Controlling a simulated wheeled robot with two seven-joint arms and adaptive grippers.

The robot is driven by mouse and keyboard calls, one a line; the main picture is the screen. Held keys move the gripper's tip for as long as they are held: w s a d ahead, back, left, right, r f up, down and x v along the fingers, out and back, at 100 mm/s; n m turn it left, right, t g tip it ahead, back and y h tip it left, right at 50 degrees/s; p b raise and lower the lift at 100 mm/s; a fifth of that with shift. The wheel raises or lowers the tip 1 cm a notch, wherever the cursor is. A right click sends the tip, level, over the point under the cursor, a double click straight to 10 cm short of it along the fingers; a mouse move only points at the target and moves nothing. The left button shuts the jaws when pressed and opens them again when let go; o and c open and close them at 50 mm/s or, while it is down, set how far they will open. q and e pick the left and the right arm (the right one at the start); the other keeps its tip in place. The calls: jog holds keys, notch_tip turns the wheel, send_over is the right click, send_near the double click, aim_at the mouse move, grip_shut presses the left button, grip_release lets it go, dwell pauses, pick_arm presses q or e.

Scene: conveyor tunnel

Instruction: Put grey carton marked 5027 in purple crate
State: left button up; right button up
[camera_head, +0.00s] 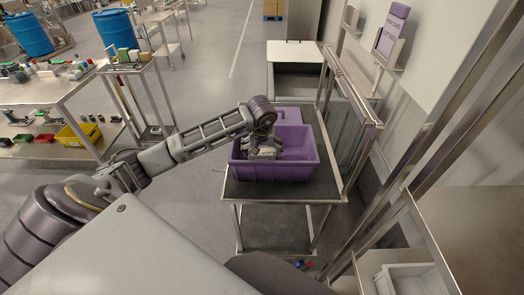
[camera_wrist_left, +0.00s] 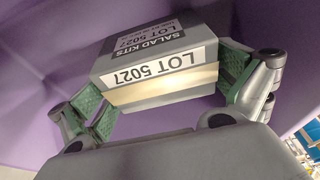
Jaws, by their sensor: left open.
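The purple crate (camera_head: 304,170) stands on a dark-topped metal cart in the middle of the head view. My left gripper (camera_head: 263,150) reaches down into it from above. In the left wrist view, the grey carton (camera_wrist_left: 172,62) with white "LOT 5027" and "SALAD KITS" labels lies between the green-padded fingers of my left gripper (camera_wrist_left: 168,90). The fingers are open, one on each side of the carton. Purple crate walls (camera_wrist_left: 40,50) surround it there. Whether the carton rests on the crate floor is hidden. My right gripper is not in view.
The cart (camera_head: 285,200) has a metal frame with a rail on its right. A grey bin (camera_head: 298,80) stands behind it. A workbench (camera_head: 30,95) with small parts and a yellow bin (camera_head: 78,135) is at the left. Open floor lies between.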

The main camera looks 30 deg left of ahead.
pick_arm(q)
jog(key=shift+r, duration=0.2)
jog(key=shift+r+p, duration=0.5)
jog(key=shift+r, duration=0.4)
jog(key=b+v, duration=0.2)
jog(key=v, duration=0.9)
jog(key=shift+d+f, duration=0.1)
